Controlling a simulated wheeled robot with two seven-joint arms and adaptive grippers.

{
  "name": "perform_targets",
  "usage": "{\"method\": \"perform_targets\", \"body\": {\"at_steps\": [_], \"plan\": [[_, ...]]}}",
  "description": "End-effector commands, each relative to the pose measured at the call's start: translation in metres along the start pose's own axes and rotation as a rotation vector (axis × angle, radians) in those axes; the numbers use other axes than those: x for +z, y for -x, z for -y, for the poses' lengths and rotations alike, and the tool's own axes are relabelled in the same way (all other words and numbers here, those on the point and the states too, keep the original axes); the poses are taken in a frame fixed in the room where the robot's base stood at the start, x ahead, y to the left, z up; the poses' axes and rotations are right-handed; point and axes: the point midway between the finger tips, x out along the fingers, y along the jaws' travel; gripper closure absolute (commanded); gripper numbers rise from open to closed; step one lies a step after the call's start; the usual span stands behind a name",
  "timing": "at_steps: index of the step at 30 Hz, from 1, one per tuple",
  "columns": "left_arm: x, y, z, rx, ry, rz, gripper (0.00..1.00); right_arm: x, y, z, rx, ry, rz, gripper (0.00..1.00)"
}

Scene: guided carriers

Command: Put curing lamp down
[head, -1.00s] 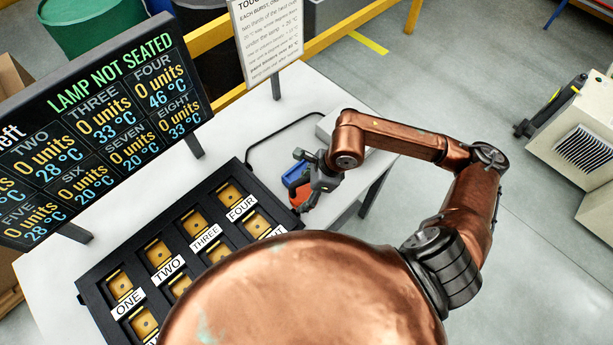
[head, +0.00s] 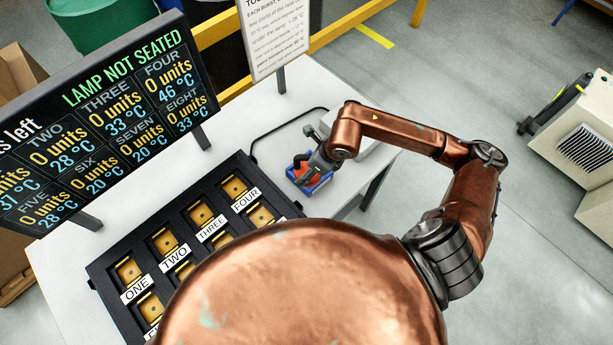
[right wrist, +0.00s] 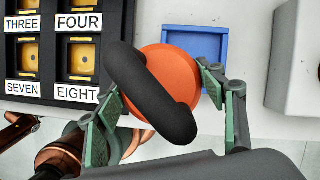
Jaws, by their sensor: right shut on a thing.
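The curing lamp is an orange-red disc (right wrist: 178,62) with a thick black handle (right wrist: 150,92). It also shows as a small orange patch in the head view (head: 301,172). My right gripper (right wrist: 160,94) is shut on the lamp, one finger on each side. In the head view my right gripper (head: 318,163) is at the blue square tray (head: 320,184). In the wrist view the lamp covers the lower left part of this tray (right wrist: 222,46). I cannot tell whether the lamp touches it. My left gripper is not in view.
A black rack (head: 107,287) with numbered yellow cells lies left of the lamp. A grey box (right wrist: 296,70) stands right of the tray. A black screen (head: 105,120) reads "LAMP NOT SEATED". A sign (head: 277,35) stands at the table's back. A black cable curves behind the tray.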

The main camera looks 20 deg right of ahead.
Motion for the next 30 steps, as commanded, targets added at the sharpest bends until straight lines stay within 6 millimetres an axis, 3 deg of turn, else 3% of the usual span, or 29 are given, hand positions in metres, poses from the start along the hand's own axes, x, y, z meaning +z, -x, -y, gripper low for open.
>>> {"method": "perform_targets", "body": {"at_steps": [3,12,30], "plan": [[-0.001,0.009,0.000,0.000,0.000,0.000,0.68,0.005,-0.014,0.020,0.002,-0.003,0.003,0.94],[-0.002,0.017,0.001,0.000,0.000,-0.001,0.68,0.002,-0.056,0.049,0.001,0.001,0.006,0.94],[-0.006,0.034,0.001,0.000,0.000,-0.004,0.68,-0.011,-0.098,0.059,0.002,0.002,0.006,0.94]]}}
